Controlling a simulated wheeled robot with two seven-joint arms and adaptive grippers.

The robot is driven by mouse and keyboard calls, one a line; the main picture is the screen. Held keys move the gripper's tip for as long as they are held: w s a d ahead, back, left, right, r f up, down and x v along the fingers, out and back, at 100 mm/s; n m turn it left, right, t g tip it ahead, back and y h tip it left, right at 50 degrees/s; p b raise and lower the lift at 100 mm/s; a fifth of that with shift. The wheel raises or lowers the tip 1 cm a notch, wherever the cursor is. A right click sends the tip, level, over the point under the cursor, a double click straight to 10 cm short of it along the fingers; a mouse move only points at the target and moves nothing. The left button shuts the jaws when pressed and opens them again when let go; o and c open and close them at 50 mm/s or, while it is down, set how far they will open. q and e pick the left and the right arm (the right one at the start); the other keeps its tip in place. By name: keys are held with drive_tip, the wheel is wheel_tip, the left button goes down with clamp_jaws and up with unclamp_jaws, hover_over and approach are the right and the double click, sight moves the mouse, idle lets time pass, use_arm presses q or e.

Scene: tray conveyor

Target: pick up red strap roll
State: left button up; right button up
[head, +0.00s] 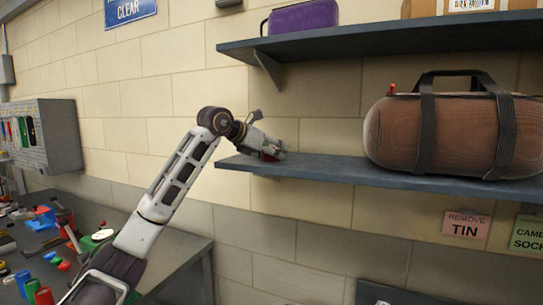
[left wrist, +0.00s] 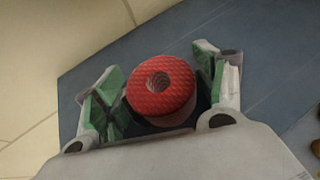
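The red strap roll (left wrist: 176,102) shows in the left wrist view as a woven red ring with a hole in its middle. It rests on the blue-grey shelf (left wrist: 108,68). My left gripper (left wrist: 159,62) has its green-padded fingers spread, one on each side of the roll. A narrow gap shows between the roll and the right-hand finger; contact on the other side is unclear. In the head view, my left gripper (head: 274,151) is at the left end of the lower shelf (head: 330,172) and mostly hides the roll. My right gripper is not in view.
A brown duffel bag (head: 394,140) stands farther right on the lower shelf, with free room between. A purple case (head: 303,17) sits on the upper shelf (head: 365,39). A cluttered workbench (head: 172,262) is at lower left. A tiled wall is behind.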

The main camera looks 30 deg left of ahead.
use_arm(q)
drive_tip(key=c, duration=0.7)
drive_tip(key=shift+o, duration=0.2)
drive_tip(key=shift+r, duration=0.15)
drive_tip(key=shift+r, duration=1.55)
wheel_tip(320, 180, up, 5)
drive_tip(key=shift+f+p, duration=0.2)
drive_tip(key=shift+p, duration=0.15)
drive_tip(key=shift+r, duration=1)
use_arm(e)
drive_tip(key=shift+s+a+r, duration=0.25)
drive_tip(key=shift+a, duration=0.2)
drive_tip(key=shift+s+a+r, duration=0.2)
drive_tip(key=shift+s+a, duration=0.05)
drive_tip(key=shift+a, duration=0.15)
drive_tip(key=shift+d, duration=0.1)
